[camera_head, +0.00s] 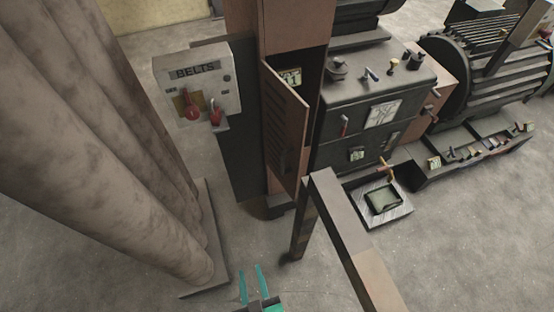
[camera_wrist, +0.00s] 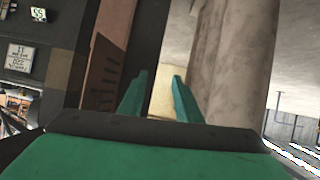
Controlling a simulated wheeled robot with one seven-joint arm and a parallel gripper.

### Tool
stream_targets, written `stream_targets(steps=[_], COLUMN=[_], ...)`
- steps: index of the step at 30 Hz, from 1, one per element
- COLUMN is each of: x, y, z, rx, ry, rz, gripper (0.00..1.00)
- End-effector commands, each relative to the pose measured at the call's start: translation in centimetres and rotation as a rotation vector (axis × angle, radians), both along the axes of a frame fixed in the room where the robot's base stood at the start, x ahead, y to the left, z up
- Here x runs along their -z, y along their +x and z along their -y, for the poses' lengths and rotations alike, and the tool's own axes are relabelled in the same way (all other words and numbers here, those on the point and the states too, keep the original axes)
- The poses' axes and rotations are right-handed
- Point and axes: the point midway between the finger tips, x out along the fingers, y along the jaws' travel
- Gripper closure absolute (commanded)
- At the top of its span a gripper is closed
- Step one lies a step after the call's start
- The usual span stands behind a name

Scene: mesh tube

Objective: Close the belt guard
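The belt guard (camera_head: 285,125) is a brown hinged door with louvre slots on the brown machine column. In the head view it stands swung out from the column, with a dark gap behind it. A brown slotted panel, apparently the guard, also shows left of my fingers in the wrist view (camera_wrist: 104,75). My gripper (camera_head: 251,270) is low in the head view, below and in front of the guard and apart from it. Its two teal fingers are spread with nothing between them, as the wrist view also shows (camera_wrist: 159,78).
A grey BELTS switch box (camera_head: 197,85) with red handles is left of the guard. Thick pale pillars (camera_head: 125,165) stand at the left. A brown-grey rail (camera_head: 350,240) stands right of my gripper, near a dark tray (camera_head: 397,213).

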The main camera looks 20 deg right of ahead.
Motion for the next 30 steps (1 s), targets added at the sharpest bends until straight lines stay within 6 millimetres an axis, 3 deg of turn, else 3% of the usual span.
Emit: stream_targets(steps=[1, 6, 12, 17, 21, 27, 30], x=[1.0, 3.6, 3.0, -0.4, -4.9, -11.2, -13.1], y=[1.8, 6.8, 13.0, 17.5, 20.5, 22.3, 22.5], z=[0.1, 1.7, 4.3, 6.3, 7.2, 7.4, 7.3], rx=[0.017, 0.133, 0.344, 0.553, 0.749, 0.977, 1.045], ry=[-0.018, -0.094, -0.178, -0.225, -0.238, -0.22, -0.207], rz=[-0.014, -0.067, -0.048, 0.038, 0.161, 0.35, 0.416], gripper=[0.69, 0.69, 0.69, 0.69, 0.69, 0.69, 0.69])
